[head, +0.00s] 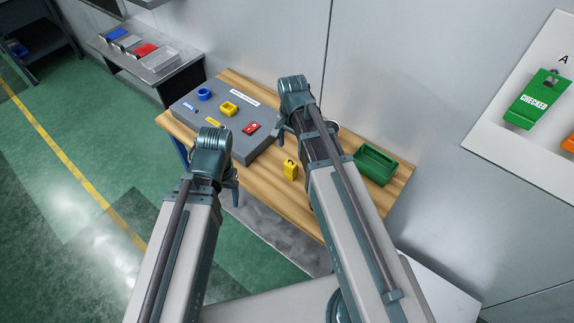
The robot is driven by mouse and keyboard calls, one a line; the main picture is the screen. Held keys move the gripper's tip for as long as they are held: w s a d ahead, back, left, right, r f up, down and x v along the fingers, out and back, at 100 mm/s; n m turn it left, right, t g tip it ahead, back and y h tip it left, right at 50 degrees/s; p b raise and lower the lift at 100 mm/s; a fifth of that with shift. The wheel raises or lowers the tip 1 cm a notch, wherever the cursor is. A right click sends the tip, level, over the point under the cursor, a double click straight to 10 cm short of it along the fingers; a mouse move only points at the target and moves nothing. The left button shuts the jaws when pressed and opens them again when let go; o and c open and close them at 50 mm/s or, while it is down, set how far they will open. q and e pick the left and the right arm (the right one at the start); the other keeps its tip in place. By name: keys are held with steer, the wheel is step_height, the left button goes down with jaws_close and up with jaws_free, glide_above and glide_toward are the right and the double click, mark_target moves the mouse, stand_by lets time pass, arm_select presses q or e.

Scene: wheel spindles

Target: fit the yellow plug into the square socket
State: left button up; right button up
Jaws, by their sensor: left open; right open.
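The yellow plug (291,171) stands on the wooden table, a small yellow block with a dark mark or opening near its top. The yellow square socket (229,108) sits on the top of the grey panel box, between a blue round socket and a red part. My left gripper (232,189) is open, low at the front edge of the table, left of the plug and largely hidden by its own wrist. My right gripper (281,134) is open, between the box and the plug, and partly hidden by its arm. Neither gripper appears to hold anything.
The grey box (188,113) fills the table's left end, with a blue round socket (204,94) and a red part (251,128). A green tray (375,164) stands at the right end. A round item beside my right arm is mostly hidden. Bare wood (268,186) surrounds the plug.

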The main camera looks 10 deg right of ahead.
mark_target(290, 170)
steer(key=shift+f, duration=0.2)
step_height(290, 170, down, 8)
steer(key=b, duration=0.8)
steer(key=shift+f+b, duration=0.2)
steer(key=shift+b, duration=0.2)
steer(key=f+b, duration=0.5)
steer(key=shift+w+a+f, duration=0.1)
steer(key=shift+w+a, duration=0.1)
steer(key=shift+w, duration=0.1)
steer(key=shift+c, duration=0.2)
jaws_close()
